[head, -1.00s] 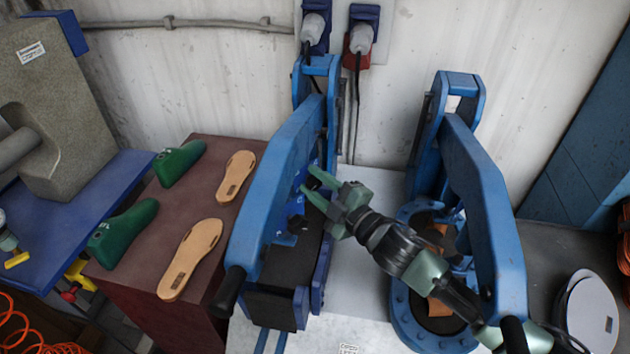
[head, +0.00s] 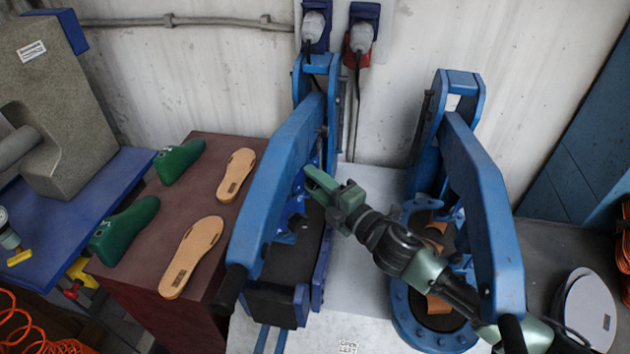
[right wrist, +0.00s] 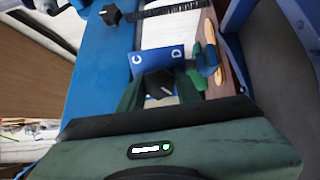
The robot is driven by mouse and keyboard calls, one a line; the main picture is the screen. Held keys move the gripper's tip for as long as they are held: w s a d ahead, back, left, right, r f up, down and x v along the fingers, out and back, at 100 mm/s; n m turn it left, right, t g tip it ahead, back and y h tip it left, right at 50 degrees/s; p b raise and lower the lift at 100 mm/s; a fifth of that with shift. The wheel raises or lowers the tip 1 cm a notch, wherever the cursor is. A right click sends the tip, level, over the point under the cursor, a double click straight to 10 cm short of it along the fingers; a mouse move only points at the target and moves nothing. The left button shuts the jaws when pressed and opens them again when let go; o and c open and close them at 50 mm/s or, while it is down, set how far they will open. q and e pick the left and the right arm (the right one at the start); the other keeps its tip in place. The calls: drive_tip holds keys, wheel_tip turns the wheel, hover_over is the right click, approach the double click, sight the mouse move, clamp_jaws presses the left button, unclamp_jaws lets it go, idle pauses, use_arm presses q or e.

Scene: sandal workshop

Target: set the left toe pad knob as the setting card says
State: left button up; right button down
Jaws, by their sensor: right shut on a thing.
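My right gripper (head: 310,180) reaches in from the right to the inner side of the left blue press (head: 282,165). In the right wrist view its fingers (right wrist: 160,92) are shut on a dark knob (right wrist: 160,84). The knob stands before a blue plate (right wrist: 145,63) marked with the letters C and D; other marks are hidden by the fingers and knob. I cannot tell exactly where the knob points. A small white card (head: 348,346) lies at the bottom edge of the head view; its print is too small to read surely. My left gripper is not in view.
A second dark knob (right wrist: 110,14) shows in the right wrist view. Two green lasts (head: 180,162) and two tan soles (head: 190,258) lie on the brown stand (head: 200,180) at left.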

drive_tip(key=shift+f, duration=0.15)
drive_tip(key=c, duration=1)
unclamp_jaws()
